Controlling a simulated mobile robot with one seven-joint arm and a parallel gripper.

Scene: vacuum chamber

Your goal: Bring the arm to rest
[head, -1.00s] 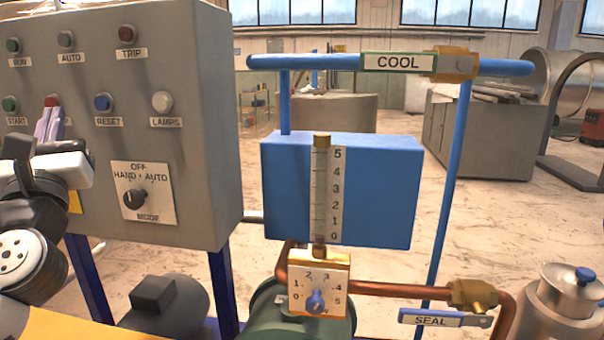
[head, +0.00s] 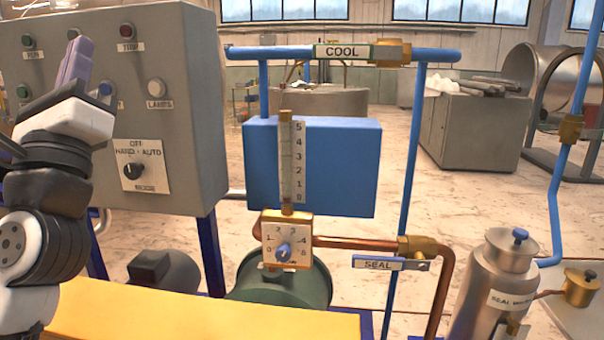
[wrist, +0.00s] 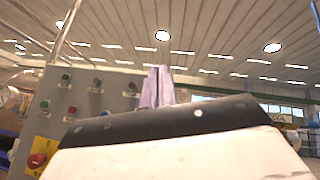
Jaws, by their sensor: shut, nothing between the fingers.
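My gripper (head: 76,62) stands upright at the left of the head view, in front of the grey control panel (head: 190,110). Its lilac fingers are together and hold nothing. My white and black wrist is below them. The fingers also show in the wrist view (wrist: 157,86), pointing up toward the ceiling, with the panel behind to the left (wrist: 90,100). The gripper covers part of the panel's lower button row. No contact with the panel can be made out.
Right of the panel are a blue box with a level gauge (head: 287,160), a dial valve (head: 285,245), the COOL valve (head: 345,52) and the SEAL handle (head: 378,263). A metal canister (head: 495,280) stands at the right. A yellow surface (head: 200,318) lies in front.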

